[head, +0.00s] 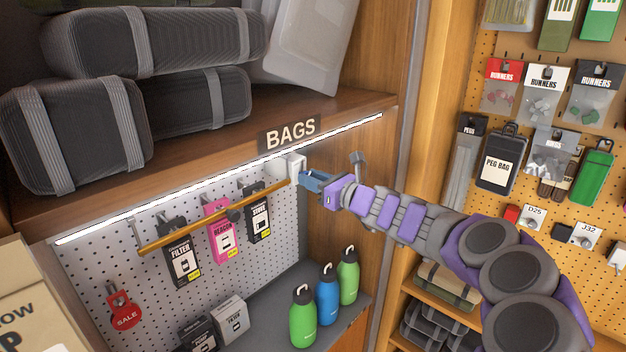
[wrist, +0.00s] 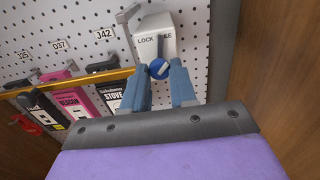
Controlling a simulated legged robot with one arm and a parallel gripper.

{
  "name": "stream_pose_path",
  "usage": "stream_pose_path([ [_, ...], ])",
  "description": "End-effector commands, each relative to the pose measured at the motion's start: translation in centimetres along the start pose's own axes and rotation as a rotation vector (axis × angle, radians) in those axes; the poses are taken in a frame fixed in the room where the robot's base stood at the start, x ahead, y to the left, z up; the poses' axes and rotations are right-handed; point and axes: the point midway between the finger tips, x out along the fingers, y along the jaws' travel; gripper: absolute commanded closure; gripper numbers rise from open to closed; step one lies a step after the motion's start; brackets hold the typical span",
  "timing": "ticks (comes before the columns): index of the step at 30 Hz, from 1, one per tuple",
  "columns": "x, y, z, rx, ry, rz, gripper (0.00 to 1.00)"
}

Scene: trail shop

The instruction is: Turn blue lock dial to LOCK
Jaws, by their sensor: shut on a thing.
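A white lock box (wrist: 155,42) with LOCK on its left and a partly hidden FREE on its right is mounted on the pegboard. It also shows in the head view (head: 297,168) at the right end of a brass bar (head: 205,222). The blue lock dial (wrist: 158,69) is on its lower front, with a pale slanted mark; I cannot tell which word it points to. My gripper (wrist: 160,72) is shut on the dial, with one blue-grey finger on each side. In the head view my gripper (head: 306,178) reaches the box from the right and hides the dial.
Packaged goods, including a pink pack (head: 219,229), hang below the bar to the left. Several bottles (head: 327,296) stand on the shelf below. A lit shelf edge with a BAGS sign (head: 291,133) is just above. A wooden side panel (wrist: 265,60) is close on the right.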

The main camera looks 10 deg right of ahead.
Motion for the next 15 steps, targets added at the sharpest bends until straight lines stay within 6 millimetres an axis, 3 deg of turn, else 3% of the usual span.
stream_pose_path([
  [5,-0.01,-0.11,0.03,0.0,-0.001,-0.002,1.0],
  [15,0.01,-0.14,0.06,-0.038,-0.002,-0.003,1.0],
])
